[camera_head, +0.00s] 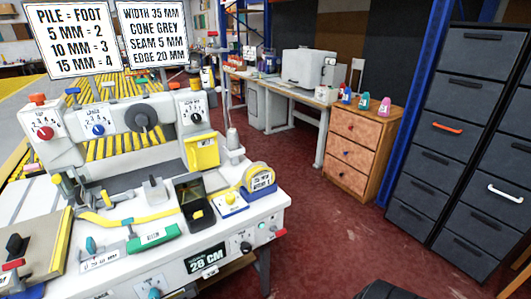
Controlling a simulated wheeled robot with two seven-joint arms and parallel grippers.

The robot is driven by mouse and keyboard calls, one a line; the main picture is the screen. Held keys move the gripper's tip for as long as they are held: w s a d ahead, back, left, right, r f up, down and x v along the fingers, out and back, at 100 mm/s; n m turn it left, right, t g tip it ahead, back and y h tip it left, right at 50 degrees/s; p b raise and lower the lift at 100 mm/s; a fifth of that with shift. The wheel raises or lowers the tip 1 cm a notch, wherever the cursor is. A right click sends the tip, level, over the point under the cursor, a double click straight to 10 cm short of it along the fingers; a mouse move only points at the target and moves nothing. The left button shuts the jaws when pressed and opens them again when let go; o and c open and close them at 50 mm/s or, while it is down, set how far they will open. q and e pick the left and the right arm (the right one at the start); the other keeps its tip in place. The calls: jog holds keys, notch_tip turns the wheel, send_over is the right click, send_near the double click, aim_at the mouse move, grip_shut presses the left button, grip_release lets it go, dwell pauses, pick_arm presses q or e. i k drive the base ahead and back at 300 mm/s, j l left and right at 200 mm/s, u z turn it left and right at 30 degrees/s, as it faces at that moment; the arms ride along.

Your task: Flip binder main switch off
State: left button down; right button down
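The binder (150,155) is a large white machine on a white bench at the left. Its front panel has a black rotary knob (245,246), a red button (279,233) at the right end and a teal knob (154,293) lower left. A black lever switch (15,244) stands on a panel at the far left. A grey lever (153,187) stands on the bench top. No readable label tells me which control is the main switch, and its position is unclear.
Two signs (70,38) stand behind. A wooden drawer unit (358,150) and dark cabinets (448,150) stand right.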

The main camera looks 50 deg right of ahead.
aim_at(278, 233)
jog(key=z, duration=1.6)
